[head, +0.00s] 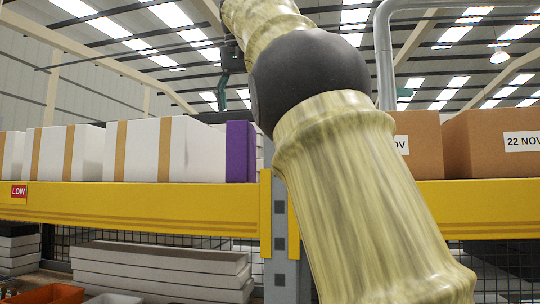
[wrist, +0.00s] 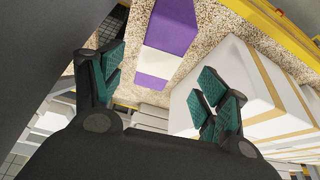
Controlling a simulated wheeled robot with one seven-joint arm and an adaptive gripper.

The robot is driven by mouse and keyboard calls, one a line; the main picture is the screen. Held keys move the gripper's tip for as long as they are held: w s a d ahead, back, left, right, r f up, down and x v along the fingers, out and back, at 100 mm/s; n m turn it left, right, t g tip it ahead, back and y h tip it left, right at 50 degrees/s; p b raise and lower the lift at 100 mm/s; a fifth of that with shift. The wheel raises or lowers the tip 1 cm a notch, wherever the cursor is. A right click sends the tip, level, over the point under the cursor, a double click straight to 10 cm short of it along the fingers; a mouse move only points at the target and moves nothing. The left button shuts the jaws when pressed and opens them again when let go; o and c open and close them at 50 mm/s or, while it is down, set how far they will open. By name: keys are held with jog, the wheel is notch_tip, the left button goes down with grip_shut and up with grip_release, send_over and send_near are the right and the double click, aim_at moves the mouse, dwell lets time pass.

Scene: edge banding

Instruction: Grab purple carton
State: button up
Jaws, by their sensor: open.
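The purple carton (head: 241,152) stands on the shelf in the head view, at the right end of a row of white boxes. In the wrist view the purple carton (wrist: 165,38) shows with a white band across it, lying beyond my fingertips and between them in the picture. My gripper (wrist: 158,88) is open and empty, with green pads on its fingers. The carton is apart from both fingers.
White boxes with tan stripes (head: 165,150) stand left of the carton; one white box (wrist: 235,75) is close to the right finger. A yellow shelf beam (head: 140,207) runs along the front. Brown cartons (head: 492,143) stand to the right. White panels (head: 160,268) lie below.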

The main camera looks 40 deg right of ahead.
aim_at(244, 136)
jog(key=shift+d+f, duration=0.15)
jog(key=shift+d, duration=0.1)
jog(key=b+x, duration=0.1)
jog(key=x, duration=0.4)
jog(key=shift+d, duration=0.1)
jog(key=shift+w+f, duration=0.35)
jog(key=shift+f, duration=0.15)
jog(key=shift+p+x, duration=0.75)
jog(key=shift+x, duration=1.4)
jog(key=shift+f, duration=0.25)
jog(key=c, duration=1.1)
